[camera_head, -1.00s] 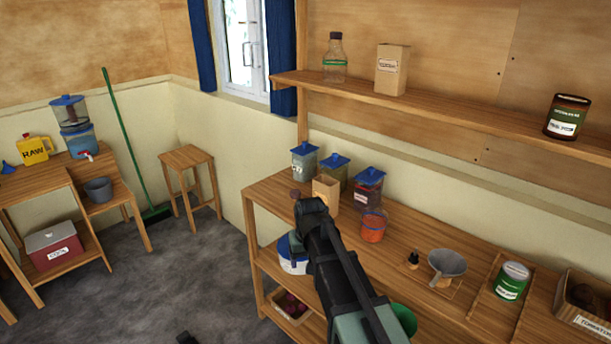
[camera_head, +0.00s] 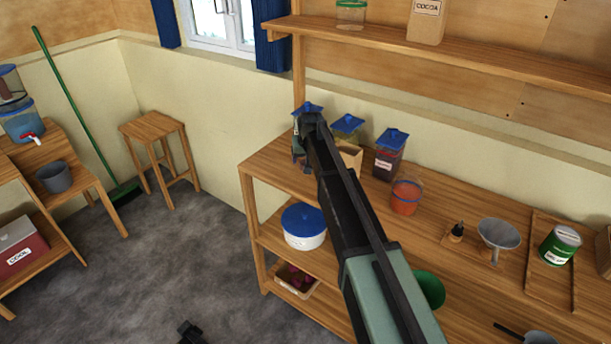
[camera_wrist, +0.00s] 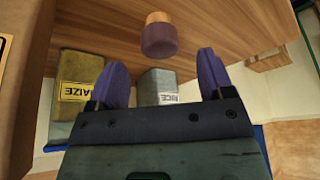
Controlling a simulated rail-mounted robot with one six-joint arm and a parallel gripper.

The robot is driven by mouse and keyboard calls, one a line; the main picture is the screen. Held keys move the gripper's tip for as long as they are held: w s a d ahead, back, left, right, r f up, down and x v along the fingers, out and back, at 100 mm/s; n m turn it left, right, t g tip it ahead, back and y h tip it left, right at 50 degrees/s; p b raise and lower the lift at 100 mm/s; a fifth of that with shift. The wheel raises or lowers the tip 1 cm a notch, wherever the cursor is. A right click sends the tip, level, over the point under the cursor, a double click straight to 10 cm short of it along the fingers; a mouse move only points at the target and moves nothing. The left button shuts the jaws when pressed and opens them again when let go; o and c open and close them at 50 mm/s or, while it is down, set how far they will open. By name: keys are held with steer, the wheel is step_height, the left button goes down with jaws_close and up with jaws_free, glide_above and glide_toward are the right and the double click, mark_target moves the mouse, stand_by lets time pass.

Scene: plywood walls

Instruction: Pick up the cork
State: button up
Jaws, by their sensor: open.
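The cork (camera_wrist: 160,36) stands on the wooden bench (camera_wrist: 215,25) in the wrist view, tan at one end and dark purple-brown at the other. It lies between the lines of my two purple fingers and just beyond their tips. My gripper (camera_wrist: 160,62) is open with nothing between the fingers. The fingers do not appear to touch the cork. In the head view my gripper (camera_head: 301,153) is over the bench's left end, beside the jars, and I cannot make out the cork there.
A maize jar (camera_wrist: 78,85) and a rice jar (camera_wrist: 157,86) stand close by, upside down in the wrist view. In the head view, a paper bag (camera_head: 350,157), a dark blue-lidded jar (camera_head: 390,158) and an orange-filled container (camera_head: 405,198) stand right of my gripper.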

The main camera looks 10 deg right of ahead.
mark_target(305, 162)
steer(key=b+x, duration=0.4)
steer(key=x, duration=0.1)
steer(key=shift+w+f+b, duration=0.1)
steer(key=shift+f+b, duration=0.2)
steer(key=shift+b, duration=0.1)
steer(key=shift+r, duration=0.3)
steer(key=c, duration=1)
